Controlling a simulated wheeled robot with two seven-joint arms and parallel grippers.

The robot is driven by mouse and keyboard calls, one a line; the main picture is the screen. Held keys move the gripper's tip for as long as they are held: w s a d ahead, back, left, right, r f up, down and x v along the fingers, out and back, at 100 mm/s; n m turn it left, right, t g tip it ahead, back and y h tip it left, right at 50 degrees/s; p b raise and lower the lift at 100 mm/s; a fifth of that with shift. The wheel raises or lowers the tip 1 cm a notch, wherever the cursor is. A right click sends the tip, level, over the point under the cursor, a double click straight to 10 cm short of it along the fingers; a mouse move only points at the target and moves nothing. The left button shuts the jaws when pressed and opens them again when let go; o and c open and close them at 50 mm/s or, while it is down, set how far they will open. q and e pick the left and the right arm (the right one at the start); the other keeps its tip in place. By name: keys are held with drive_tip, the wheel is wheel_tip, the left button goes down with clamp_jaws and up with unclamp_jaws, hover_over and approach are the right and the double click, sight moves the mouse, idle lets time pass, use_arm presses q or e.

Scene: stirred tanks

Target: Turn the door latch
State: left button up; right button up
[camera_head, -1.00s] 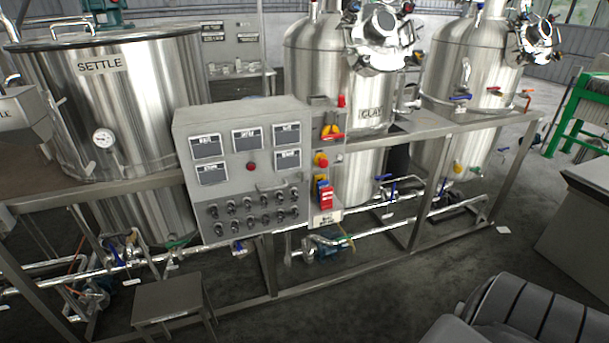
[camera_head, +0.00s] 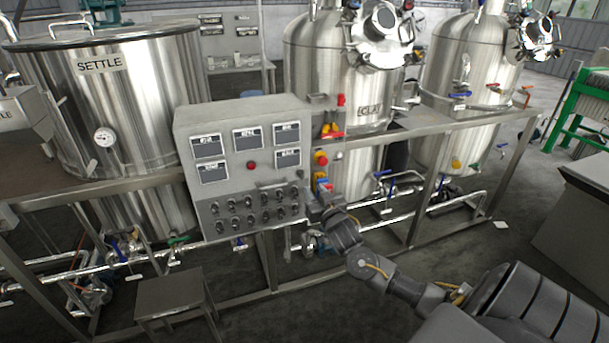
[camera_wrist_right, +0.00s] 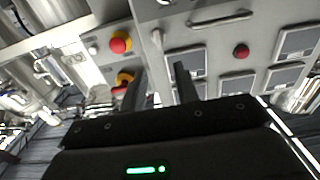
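The grey control cabinet (camera_head: 236,175) stands on the frame before the tanks. In the right wrist view, where it appears upside down, a small metal lever that looks like the door latch (camera_wrist_right: 156,40) sits at the door's edge. A bar handle (camera_wrist_right: 222,20) is beside it. My right gripper (camera_head: 318,192) is at the cabinet's lower right edge. In the right wrist view its two fingers (camera_wrist_right: 160,76) are apart with nothing between them. They point towards the lever, apparently short of it. In the head view the latch is too small to tell clearly. My left gripper is not in view.
A red-and-yellow stop button (camera_head: 321,158) and a rotary switch (camera_head: 331,130) stick out right of the cabinet door, close to my right gripper. Pipes and frame rails (camera_head: 440,125) surround it. A low stool (camera_head: 168,293) stands at front left.

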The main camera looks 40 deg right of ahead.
sight(303, 173)
drive_tip(key=p+x, duration=0.2)
drive_tip(key=x, duration=0.6)
drive_tip(key=shift+w+d, duration=0.15)
drive_tip(key=shift+w, duration=0.15)
drive_tip(key=shift+w+d, duration=0.25)
drive_tip(key=shift+w, duration=0.35)
clamp_jaws()
